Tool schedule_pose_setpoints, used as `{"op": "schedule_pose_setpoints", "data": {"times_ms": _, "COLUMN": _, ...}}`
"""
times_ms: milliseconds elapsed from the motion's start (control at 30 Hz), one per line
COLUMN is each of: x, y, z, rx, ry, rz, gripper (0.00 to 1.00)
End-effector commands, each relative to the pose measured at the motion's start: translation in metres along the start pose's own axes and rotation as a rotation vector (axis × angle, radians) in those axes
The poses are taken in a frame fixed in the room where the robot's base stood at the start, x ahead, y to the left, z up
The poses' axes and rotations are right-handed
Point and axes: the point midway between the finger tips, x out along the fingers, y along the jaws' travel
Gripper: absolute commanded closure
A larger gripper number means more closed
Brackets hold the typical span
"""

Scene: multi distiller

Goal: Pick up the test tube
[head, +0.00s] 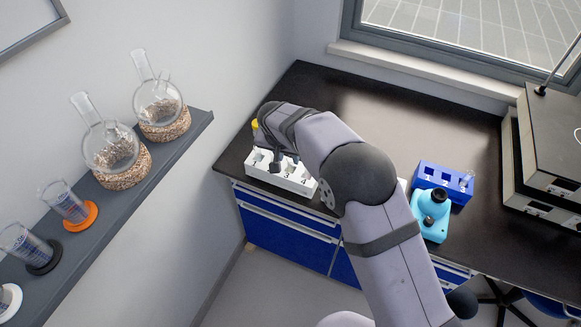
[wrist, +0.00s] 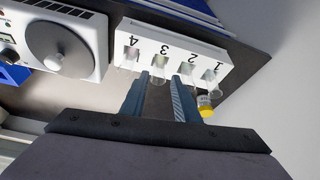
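A white rack (wrist: 190,48) has slots numbered 1 to 4, upside down in the wrist view. Clear glass test tubes stand in it, including one at slot 3 (wrist: 158,66) and one at slot 4 (wrist: 129,61). The rack also shows in the head view (head: 296,181), partly behind my arm. My gripper (wrist: 160,78) is open, its two fingers apart and pointing at the rack, with the slot 3 tube in line with the gap. It is at the rack in the head view (head: 276,162). Contact with the tube cannot be told.
A yellow-capped container (wrist: 206,106) stands close beside the rack. A white stirrer-like device with a round plate (wrist: 59,46) is near the rack. A blue rack (head: 428,172) and turquoise instrument (head: 434,212) stand on the black bench (head: 410,110). Shelf glassware (head: 112,145) is at left.

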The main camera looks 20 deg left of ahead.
Motion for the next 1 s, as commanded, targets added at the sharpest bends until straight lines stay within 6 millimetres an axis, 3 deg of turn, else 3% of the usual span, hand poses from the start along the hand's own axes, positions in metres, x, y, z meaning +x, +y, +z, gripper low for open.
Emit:
{"op": "schedule_pose_setpoints", "data": {"times_ms": 400, "x": 0.039, "y": 0.003, "z": -0.001, "rx": -0.001, "ry": -0.001, "rz": 0.0, "gripper": 0.72}}
{"op": "schedule_pose_setpoints", "data": {"times_ms": 800, "x": 0.047, "y": 0.003, "z": -0.001, "rx": 0.0, "ry": 0.0, "rz": 0.0, "gripper": 0.72}}
{"op": "schedule_pose_setpoints", "data": {"times_ms": 900, "x": 0.047, "y": 0.003, "z": -0.001, "rx": 0.0, "ry": 0.0, "rz": 0.0, "gripper": 0.96}}
{"op": "schedule_pose_setpoints", "data": {"times_ms": 1000, "x": 0.047, "y": 0.003, "z": -0.001, "rx": 0.0, "ry": 0.0, "rz": 0.0, "gripper": 1.0}}
